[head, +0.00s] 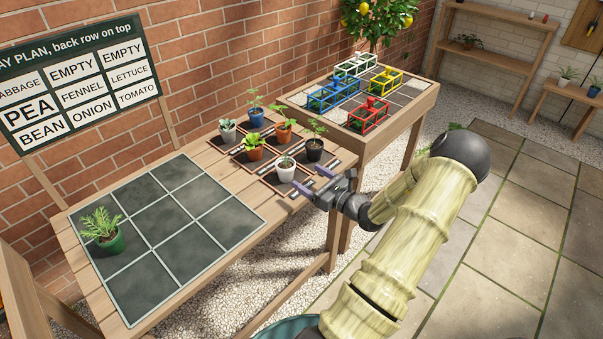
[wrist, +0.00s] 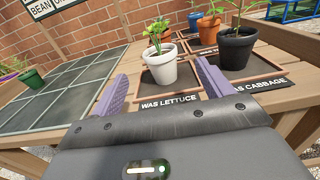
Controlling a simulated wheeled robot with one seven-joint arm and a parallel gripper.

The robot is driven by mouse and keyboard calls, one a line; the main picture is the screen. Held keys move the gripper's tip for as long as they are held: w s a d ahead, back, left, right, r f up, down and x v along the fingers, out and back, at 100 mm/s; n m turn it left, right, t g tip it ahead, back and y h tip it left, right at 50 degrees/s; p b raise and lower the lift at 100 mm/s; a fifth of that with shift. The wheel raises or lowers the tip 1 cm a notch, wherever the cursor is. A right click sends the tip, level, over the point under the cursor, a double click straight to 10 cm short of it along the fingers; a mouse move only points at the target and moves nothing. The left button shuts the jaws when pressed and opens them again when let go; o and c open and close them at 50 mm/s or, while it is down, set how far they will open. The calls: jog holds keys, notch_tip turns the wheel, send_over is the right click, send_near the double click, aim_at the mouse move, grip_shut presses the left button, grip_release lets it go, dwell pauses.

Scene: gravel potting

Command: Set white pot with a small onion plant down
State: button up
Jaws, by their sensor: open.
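A white pot (head: 286,174) with a small green plant stands upright on the near square of the potted-plant tray, and it also shows in the wrist view (wrist: 157,72). That square's label reads "WAS LETTUCE". A second white pot (head: 228,134), with a grey-green plant, stands at the tray's far left. I cannot tell by the leaves which one is the onion. My gripper (head: 312,181) is open at the tray's near edge. In the wrist view, its two purple fingers point toward the nearer white pot, which shows between them, with no visible contact.
Black (head: 314,153), orange and blue pots crowd the tray. The plan board (head: 75,85) stands behind. Coloured wire cages (head: 369,121) sit on another table.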

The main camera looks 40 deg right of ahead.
jog(key=shift+w+a, duration=0.1)
jog(key=shift+a, duration=0.05)
dwell(0.6)
